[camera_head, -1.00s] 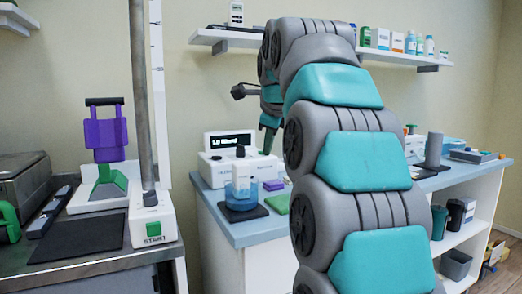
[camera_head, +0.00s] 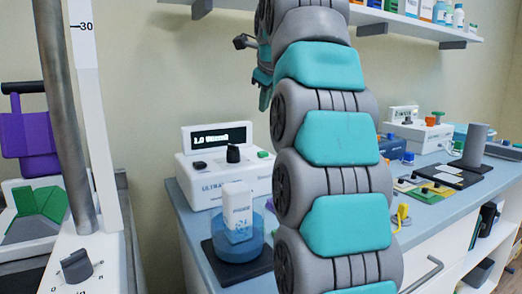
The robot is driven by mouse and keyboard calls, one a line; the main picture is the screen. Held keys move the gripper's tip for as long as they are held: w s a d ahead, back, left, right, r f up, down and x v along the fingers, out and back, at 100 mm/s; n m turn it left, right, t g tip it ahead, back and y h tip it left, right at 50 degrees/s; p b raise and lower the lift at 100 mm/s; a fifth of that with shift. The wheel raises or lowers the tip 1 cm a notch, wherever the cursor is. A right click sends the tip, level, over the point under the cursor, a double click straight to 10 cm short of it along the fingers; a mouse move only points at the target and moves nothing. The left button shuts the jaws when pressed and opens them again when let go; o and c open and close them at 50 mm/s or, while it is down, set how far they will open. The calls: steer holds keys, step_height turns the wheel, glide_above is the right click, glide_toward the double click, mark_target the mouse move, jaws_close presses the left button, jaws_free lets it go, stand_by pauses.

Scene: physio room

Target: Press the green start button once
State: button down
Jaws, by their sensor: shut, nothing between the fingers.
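A small green button (camera_head: 263,154) shows on the right of the white ultrasound unit (camera_head: 205,178), beside a black knob. I cannot read a start label on it.
A clear cup (camera_head: 238,240) with blue liquid and a white bottle stands on a dark mat in front of the unit. A metal post (camera_head: 62,120) rises at the left. Several small items crowd the blue counter at right. A shelf (camera_head: 410,25) hangs above.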

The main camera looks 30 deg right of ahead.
mark_target(265, 153)
steer(key=shift+f, duration=0.2)
step_height(265, 153, down, 8)
steer(key=b, duration=0.5)
steer(key=shift+f, duration=0.25)
steer(key=shift+f, duration=0.1)
stand_by(2.0)
steer(key=shift+f+b, duration=0.3)
steer(key=shift+s+f+b, duration=0.1)
steer(key=shift+f+b, duration=0.25)
steer(key=shift+f, duration=0.15)
stand_by(0.7)
steer(key=shift+r, duration=0.1)
steer(key=shift+r+p, duration=0.6)
steer(key=shift+r, duration=0.2)
steer(key=shift+r, duration=0.1)
